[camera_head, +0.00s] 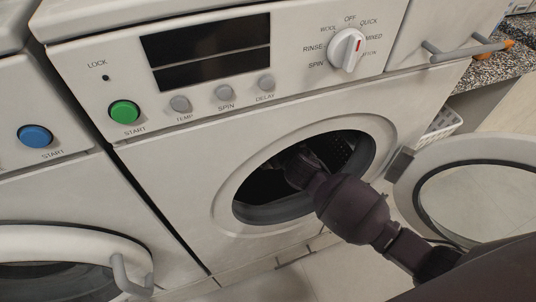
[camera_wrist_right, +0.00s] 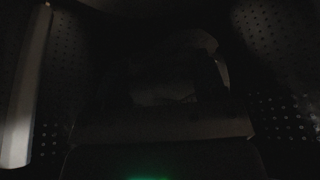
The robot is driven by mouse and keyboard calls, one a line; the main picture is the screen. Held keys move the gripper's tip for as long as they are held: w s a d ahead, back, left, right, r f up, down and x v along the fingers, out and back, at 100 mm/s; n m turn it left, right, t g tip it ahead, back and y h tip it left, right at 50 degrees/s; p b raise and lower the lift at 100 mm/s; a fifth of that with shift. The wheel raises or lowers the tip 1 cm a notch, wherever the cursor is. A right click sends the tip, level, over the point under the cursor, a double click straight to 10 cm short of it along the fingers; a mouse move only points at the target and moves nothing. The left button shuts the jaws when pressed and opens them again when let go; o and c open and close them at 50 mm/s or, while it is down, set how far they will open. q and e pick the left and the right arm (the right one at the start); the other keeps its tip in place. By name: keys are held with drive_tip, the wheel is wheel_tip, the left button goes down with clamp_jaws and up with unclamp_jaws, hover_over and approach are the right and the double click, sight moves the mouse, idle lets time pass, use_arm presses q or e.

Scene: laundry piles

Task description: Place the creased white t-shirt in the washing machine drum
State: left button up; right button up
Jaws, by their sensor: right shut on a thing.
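The front-loading washing machine's drum (camera_head: 340,150) is open, with its round door (camera_head: 480,195) swung out to the right. My right arm reaches through the opening, and my right gripper (camera_head: 298,165) is inside the dark drum. The right wrist view is very dark; perforated drum wall (camera_wrist_right: 280,120) shows at its sides. My right gripper is shut on a dim, soft-looking shape (camera_wrist_right: 175,75), which I take to be the creased white t-shirt; its outline and creases are too dark to make out. My left gripper is not in view.
A second washer with a blue button (camera_head: 34,136) and a shut door (camera_head: 75,240) stands at the left. A white basket (camera_head: 440,127) sits behind the open door. A speckled countertop (camera_head: 490,75) is at the upper right.

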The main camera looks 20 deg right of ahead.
drive_tip(key=f, duration=0.1)
drive_tip(key=f+b, duration=0.1)
drive_tip(key=f, duration=0.1)
drive_tip(key=f+b, duration=0.1)
drive_tip(key=f, duration=0.1)
drive_tip(key=shift+s+f, duration=0.25)
drive_tip(key=shift+s, duration=0.05)
drive_tip(key=shift+f, duration=0.3)
drive_tip(key=shift+w+f+b, duration=0.1)
drive_tip(key=shift+f+b, duration=0.1)
drive_tip(key=shift+b, duration=0.15)
wheel_tip(320, 180, down, 4)
drive_tip(key=shift+r+b, duration=0.25)
drive_tip(key=shift+b, duration=0.55)
drive_tip(key=shift+r, duration=0.2)
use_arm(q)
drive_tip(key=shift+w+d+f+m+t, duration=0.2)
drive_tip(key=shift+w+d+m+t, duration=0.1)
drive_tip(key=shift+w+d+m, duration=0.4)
use_arm(e)
drive_tip(key=shift+f, duration=0.15)
drive_tip(key=o, duration=1)
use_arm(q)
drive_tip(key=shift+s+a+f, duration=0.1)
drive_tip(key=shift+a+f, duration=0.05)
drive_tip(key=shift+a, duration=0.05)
